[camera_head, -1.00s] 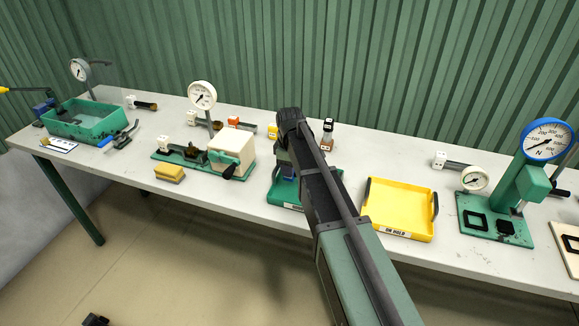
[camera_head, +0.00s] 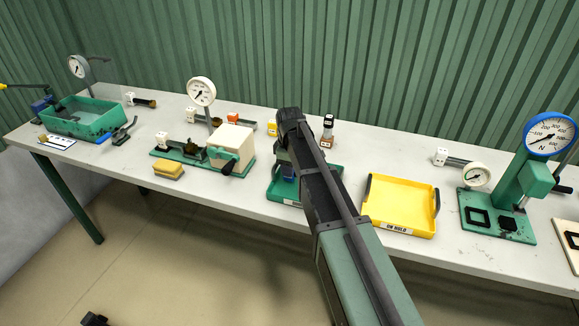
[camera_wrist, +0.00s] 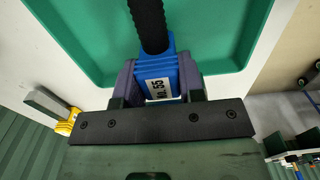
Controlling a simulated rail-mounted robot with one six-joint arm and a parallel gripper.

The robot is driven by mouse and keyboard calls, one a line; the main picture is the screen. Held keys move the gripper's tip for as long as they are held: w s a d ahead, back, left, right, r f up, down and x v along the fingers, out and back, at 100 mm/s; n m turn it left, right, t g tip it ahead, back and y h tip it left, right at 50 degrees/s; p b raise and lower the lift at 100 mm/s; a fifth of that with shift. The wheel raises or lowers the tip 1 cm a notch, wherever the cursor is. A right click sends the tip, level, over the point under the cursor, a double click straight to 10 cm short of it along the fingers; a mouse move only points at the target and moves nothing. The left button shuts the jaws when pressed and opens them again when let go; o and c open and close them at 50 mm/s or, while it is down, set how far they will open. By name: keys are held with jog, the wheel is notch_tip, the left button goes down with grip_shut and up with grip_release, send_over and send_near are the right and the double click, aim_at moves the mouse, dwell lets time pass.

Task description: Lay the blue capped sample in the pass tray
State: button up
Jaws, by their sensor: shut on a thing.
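The blue capped sample (camera_wrist: 166,68) is a short black hose (camera_wrist: 148,22) with a ribbed blue cap marked "No. 55". My gripper (camera_wrist: 158,84) is shut on the blue cap, with a purple-grey finger on each side, in the wrist view. Below it lies the green tray (camera_wrist: 88,40), seen from above, with the sample over its floor. Whether the hose touches the floor I cannot tell. In the head view my arm hides much of the green tray (camera_head: 272,191) and most of the sample; the tray's front label is partly covered.
A yellow tray (camera_head: 400,200) marked "ON HOLD" stands to the right. A green fixture with a white block (camera_head: 232,143) stands to the left. A dark bottle-like piece (camera_head: 328,127) and a yellow-capped piece (camera_head: 272,128) stand behind. A gauge stand (camera_head: 520,185) is far right.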

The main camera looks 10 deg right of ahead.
jog(key=shift+f+b, duration=0.6)
dwell(0.7)
jog(key=o, duration=1.1)
jog(key=shift+r, duration=0.1)
jog(key=shift+r+p, duration=3.95)
jog(key=shift+p, duration=0.05)
notch_tip(320, 180, up, 11)
jog(key=p, duration=1.1)
jog(key=shift+f, duration=0.1)
